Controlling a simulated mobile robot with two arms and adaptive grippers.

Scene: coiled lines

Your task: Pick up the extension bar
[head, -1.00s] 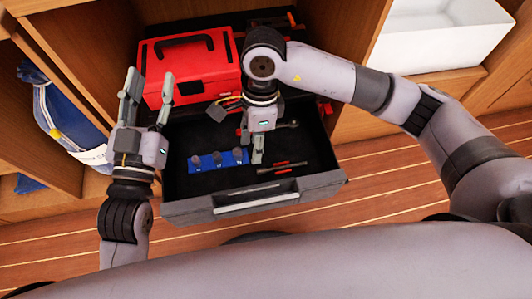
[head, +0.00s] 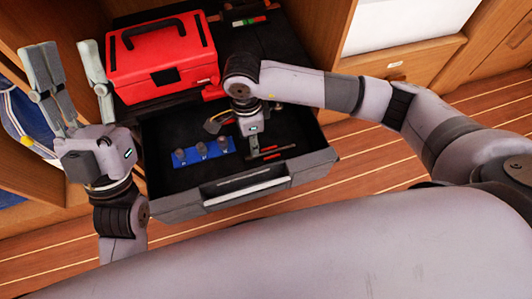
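A slim dark tool with red marks (head: 272,154), which looks like the extension bar, lies at the right of the open black drawer (head: 185,206). My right gripper (head: 254,153) points down at its left end, and its fingertips overlap the tool in the picture. I cannot tell whether the fingers touch it or how far they are apart. My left gripper (head: 67,62) is raised at the left of the drawer, fingers spread and empty.
A blue holder (head: 205,152) with several grey pieces sits left of my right gripper. A red toolbox (head: 160,62) stands behind it. A white bin (head: 400,25) is at the back right. The drawer's front left floor is clear.

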